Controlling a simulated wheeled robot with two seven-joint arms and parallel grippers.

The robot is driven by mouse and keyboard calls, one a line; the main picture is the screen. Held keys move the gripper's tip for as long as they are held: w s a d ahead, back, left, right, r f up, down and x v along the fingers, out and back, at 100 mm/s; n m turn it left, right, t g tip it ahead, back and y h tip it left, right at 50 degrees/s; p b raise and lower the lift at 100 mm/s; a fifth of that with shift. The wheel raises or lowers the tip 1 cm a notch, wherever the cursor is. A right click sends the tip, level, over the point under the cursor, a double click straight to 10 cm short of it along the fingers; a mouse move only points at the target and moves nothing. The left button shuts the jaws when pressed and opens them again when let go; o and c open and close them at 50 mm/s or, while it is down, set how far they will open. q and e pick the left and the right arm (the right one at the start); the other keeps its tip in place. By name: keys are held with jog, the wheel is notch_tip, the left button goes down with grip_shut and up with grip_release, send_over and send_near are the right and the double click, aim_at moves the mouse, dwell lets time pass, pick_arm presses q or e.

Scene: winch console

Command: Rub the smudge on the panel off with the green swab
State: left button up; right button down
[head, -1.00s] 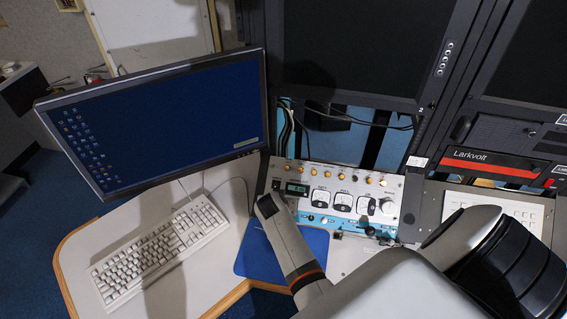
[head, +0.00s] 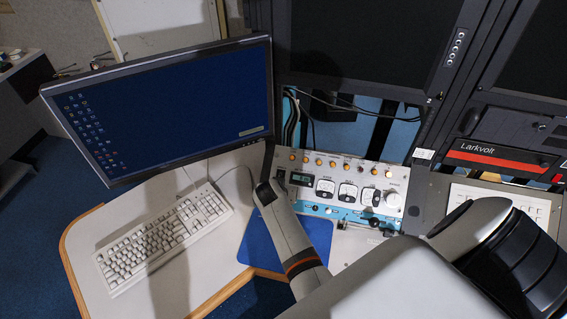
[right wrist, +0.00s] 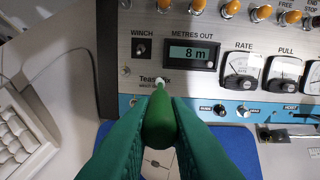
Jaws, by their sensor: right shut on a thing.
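The console panel (head: 312,171) stands below the big screens and shows close up in the right wrist view (right wrist: 182,22). My right gripper (right wrist: 159,108) is shut on the green swab (right wrist: 160,122), whose whitish tip (right wrist: 158,84) points at the panel. The tip overlaps a small printed label below the winch switch (right wrist: 142,48). I cannot tell whether it touches the panel. In the head view my right gripper (head: 266,191) is dark and small at the panel's left end. No smudge can be made out; the swab and fingers hide part of the panel. My left gripper is not in view.
The metres display (right wrist: 191,54) and meters (right wrist: 241,72) lie right of the tip, amber lamps (right wrist: 198,8) above, small knobs (right wrist: 243,111) below right. A keyboard (head: 165,236), a monitor (head: 165,105) and a blue mat (head: 257,243) are to the left.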

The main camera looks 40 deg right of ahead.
jog(key=shift+w+a, duration=0.15)
jog(key=shift+w, duration=0.05)
jog(key=shift+w+a, duration=0.25)
jog(key=shift+w, duration=0.05)
dwell(0.3)
jog(key=shift+d, duration=0.1)
jog(key=shift+s+d+r, duration=0.1)
jog(key=shift+s+d, duration=0.05)
jog(key=shift+s, duration=0.2)
jog(key=shift+s+d+p, duration=0.15)
jog(key=shift+d+p, duration=0.05)
jog(key=shift+p, duration=0.15)
